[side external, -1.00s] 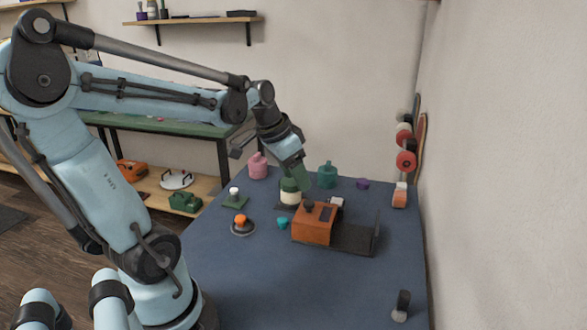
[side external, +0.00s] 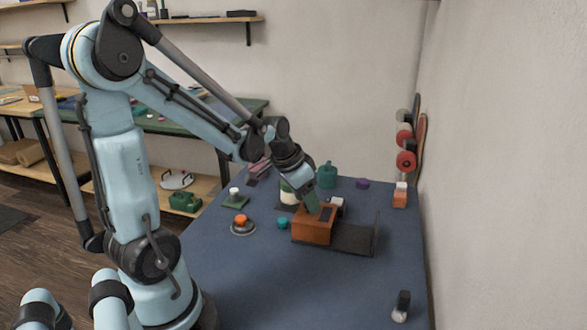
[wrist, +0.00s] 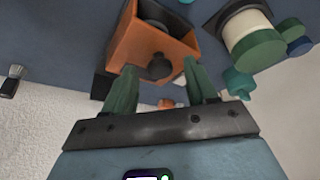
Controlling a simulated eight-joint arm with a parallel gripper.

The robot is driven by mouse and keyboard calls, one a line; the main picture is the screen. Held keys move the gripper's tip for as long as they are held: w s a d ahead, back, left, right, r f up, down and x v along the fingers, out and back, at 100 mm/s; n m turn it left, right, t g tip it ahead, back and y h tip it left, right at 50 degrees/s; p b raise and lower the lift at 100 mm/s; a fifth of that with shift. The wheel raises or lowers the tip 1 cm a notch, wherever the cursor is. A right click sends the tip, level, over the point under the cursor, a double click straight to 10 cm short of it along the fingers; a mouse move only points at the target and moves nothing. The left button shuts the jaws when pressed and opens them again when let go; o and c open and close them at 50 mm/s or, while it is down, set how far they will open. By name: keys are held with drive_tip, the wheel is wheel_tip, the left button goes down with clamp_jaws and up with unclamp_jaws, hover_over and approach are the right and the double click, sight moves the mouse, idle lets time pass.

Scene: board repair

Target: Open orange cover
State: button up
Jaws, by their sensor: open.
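The orange cover (side external: 312,230) is a box-like piece on a dark base (side external: 352,239) on the blue table. In the wrist view the orange cover (wrist: 126,46) has a dark knob (wrist: 158,67) and a dark recess with a round grey part inside. My gripper (side external: 316,208) is down at the top of the cover. In the wrist view my gripper (wrist: 162,75) is open, with one green finger on each side of the knob. I cannot tell whether either finger touches it. The knob is hidden by the gripper in the side view.
A cream and green jar (side external: 288,194) stands close behind the cover, partly hidden. A teal knob (side external: 282,223) and an orange button (side external: 240,220) are to its left. A dark upright panel (side external: 376,233) edges the base.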

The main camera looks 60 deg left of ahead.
drive_tip(key=shift+c, duration=0.3)
clamp_jaws()
drive_tip(key=w+d, duration=0.6)
drive_tip(key=shift+w+d, duration=0.1)
drive_tip(key=shift+o, duration=0.3)
unclamp_jaws()
